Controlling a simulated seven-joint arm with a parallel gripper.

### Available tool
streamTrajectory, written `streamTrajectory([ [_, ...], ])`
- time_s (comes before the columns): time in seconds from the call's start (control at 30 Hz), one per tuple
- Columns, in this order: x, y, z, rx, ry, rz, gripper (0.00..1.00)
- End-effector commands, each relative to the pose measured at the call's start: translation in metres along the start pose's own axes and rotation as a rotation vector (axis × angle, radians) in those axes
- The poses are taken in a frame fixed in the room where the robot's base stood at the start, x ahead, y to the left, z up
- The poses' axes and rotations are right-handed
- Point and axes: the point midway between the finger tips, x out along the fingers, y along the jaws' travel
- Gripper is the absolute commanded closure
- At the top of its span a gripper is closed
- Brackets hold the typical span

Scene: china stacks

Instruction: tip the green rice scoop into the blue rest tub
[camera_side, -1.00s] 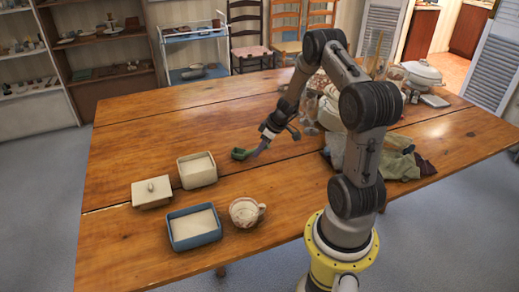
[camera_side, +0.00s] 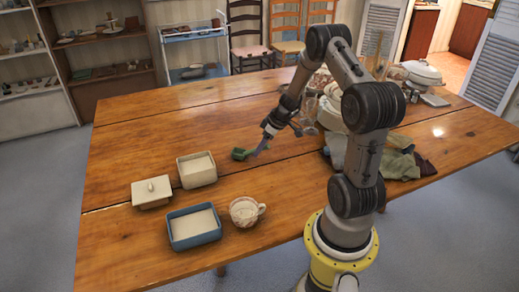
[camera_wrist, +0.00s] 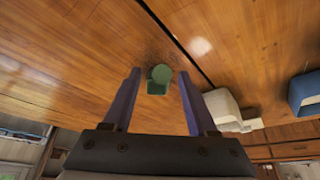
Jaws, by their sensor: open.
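The green rice scoop (camera_side: 239,153) rests on the wooden table, right of the cream tub. In the wrist view the scoop (camera_wrist: 158,80) lies ahead of my gripper, between the lines of its two fingers. My gripper (camera_side: 262,147) is open and close to the scoop on its right side in the side view; the wrist view (camera_wrist: 158,85) shows the fingers apart with nothing clamped. I cannot tell whether they touch the scoop. The blue rest tub (camera_side: 194,242) stands at the near left of the table with pale contents; part of it shows in the wrist view (camera_wrist: 309,108).
A cream tub (camera_side: 198,183), a lidded cream box (camera_side: 152,205) and a patterned cup (camera_side: 258,211) stand around the blue tub. Crumpled cloth (camera_side: 400,168) and dishes crowd the right side. The table's far left is clear.

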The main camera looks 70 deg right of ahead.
Motion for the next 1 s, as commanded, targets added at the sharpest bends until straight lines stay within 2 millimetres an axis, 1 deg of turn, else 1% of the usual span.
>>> streamTrajectory([
  [0.03,-0.011,0.001,-0.001,-0.001,0.002,0.005,0.42],
  [0.3,-0.07,0.001,0.0,0.0,0.002,0.006,0.42],
  [0.4,-0.089,0.001,-0.001,0.0,0.003,0.006,0.42],
  [0.5,-0.104,0.001,-0.001,0.0,0.002,0.005,0.42],
  [0.7,-0.119,0.0,0.0,0.0,0.001,0.002,0.42],
  [1.0,-0.121,0.0,0.0,0.0,0.0,0.001,0.42],
])
